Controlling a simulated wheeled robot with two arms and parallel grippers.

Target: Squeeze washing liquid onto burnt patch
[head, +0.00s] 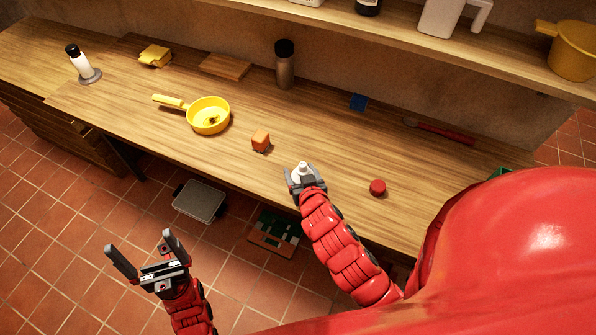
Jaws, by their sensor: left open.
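A yellow frying pan (208,116) stands on the wooden counter left of centre, its handle pointing left. A small dark burnt patch (211,121) shows on its inner floor. My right gripper (304,178) is at the counter's front edge, right of the pan and apart from it. It appears shut around a small white bottle (303,169) with a narrow top; the bottle's lower part is hidden by the gripper. My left gripper (144,249) is open and empty, over the floor in front of the counter.
A red round object (377,187) lies to the right. A dark-capped shaker (285,65), a board (225,67) and yellow cloths (155,55) are behind. A white, black-topped bottle (77,62) stands far left. A shelf (400,30) overhangs the back.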

